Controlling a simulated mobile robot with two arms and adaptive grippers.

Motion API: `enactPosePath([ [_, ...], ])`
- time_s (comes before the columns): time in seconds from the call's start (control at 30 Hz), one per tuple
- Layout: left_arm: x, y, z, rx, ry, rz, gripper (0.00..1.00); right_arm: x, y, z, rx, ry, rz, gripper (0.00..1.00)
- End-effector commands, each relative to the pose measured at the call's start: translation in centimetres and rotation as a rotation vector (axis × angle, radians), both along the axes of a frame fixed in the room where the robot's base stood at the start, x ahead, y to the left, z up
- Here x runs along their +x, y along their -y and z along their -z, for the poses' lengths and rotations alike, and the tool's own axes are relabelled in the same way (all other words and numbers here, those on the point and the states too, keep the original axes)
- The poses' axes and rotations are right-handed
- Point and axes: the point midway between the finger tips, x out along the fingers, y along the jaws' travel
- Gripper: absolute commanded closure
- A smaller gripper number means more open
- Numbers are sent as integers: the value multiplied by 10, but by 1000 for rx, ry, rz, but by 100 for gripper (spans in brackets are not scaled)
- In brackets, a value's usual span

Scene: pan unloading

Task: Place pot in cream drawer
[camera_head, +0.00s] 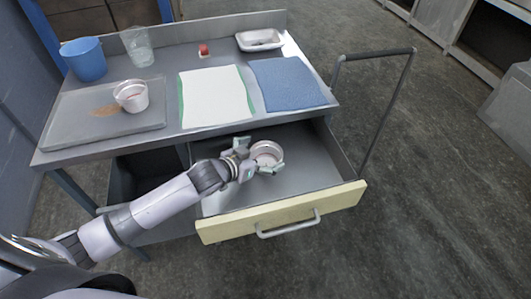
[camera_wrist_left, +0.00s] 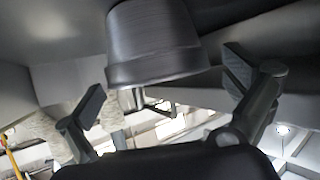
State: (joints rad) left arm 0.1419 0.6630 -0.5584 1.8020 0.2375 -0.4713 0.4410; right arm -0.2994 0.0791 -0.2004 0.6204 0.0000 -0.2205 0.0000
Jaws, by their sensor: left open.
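A small light-coloured pot (camera_head: 267,151) is inside the pulled-out drawer, which has a cream front (camera_head: 285,212) and a grey handle. My left gripper (camera_head: 256,158) is beside the pot, reaching over the drawer from the left, with its fingers spread. In the left wrist view the dark-looking pot (camera_wrist_left: 155,45) is just beyond the open fingers (camera_wrist_left: 165,88), with visible gaps on both sides. I cannot tell whether the pot's base rests flat on the drawer floor. My right gripper is not in view.
On the table above are a grey tray (camera_head: 75,118) holding another small pot (camera_head: 131,96), a blue cup (camera_head: 85,58), a clear glass (camera_head: 138,45), a green-edged white cloth (camera_head: 214,96), a blue cloth (camera_head: 288,83), a red item (camera_head: 203,49) and a white dish (camera_head: 259,39).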

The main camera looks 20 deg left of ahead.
Motion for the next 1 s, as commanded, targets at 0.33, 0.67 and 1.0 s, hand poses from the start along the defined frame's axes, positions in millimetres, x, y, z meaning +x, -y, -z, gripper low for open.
enactPosePath([
  [0.33, -45, -18, -22, 2, -2, 0, 0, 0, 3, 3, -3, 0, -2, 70],
  [0.67, -51, -20, -27, 0, 0, 0, 0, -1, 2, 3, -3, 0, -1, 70],
  [1.0, -51, -20, -28, 1, 0, 0, 0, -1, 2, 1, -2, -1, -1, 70],
])
